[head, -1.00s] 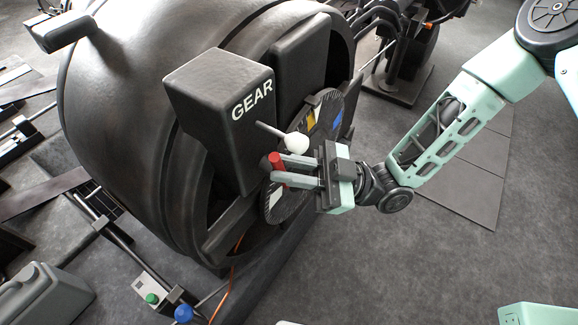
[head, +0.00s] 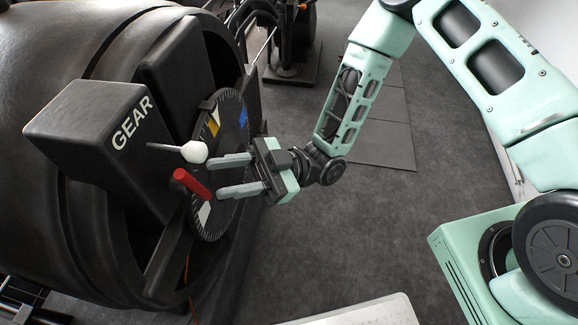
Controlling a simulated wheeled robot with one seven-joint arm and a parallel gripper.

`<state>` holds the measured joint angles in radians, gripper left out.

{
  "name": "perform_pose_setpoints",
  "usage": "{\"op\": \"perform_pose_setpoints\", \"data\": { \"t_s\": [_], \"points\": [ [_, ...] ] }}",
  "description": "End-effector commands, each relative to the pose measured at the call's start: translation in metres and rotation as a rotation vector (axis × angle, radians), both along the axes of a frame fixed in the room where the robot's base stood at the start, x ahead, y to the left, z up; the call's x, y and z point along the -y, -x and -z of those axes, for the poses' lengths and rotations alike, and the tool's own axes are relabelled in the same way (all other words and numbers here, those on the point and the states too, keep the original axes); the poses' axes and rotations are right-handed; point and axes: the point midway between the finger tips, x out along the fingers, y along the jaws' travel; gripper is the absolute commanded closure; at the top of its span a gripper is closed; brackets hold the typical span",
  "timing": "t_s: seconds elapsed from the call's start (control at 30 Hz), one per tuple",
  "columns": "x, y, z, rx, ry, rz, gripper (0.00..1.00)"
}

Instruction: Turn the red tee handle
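The red tee handle (head: 192,184) sticks out in front of the round dial (head: 233,108) on the big dark machine. It is tilted, with its upper end to the left. My gripper (head: 228,176) is open, with its two grey fingers pointing left toward the handle. The upper fingertip is just right of the white ball knob, and the lower one is just right of the red handle's lower end. Nothing shows between the fingers. I cannot tell the exact depth gap between fingertips and handle.
A black box marked GEAR (head: 104,136) stands left of the handle. A lever with a white ball knob (head: 194,152) juts out just above it. The dial carries yellow, blue and white marks. Grey floor (head: 330,230) is clear to the right.

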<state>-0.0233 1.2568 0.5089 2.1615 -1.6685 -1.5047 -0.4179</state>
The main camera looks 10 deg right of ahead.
Motion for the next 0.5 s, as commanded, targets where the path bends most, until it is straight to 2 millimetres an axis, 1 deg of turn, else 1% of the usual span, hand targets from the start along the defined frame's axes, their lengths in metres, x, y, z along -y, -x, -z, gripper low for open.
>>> {"op": "perform_pose_setpoints", "data": {
  "t_s": [0.03, 0.3, 0.5],
  "points": [
    [0.011, -0.004, 0.008, -0.002, 0.001, 0.005, 0.63],
    [0.066, -0.022, 0.035, -0.001, 0.002, 0.003, 0.63],
    [0.096, -0.032, 0.049, -0.001, 0.001, 0.003, 0.63]
  ]
}}
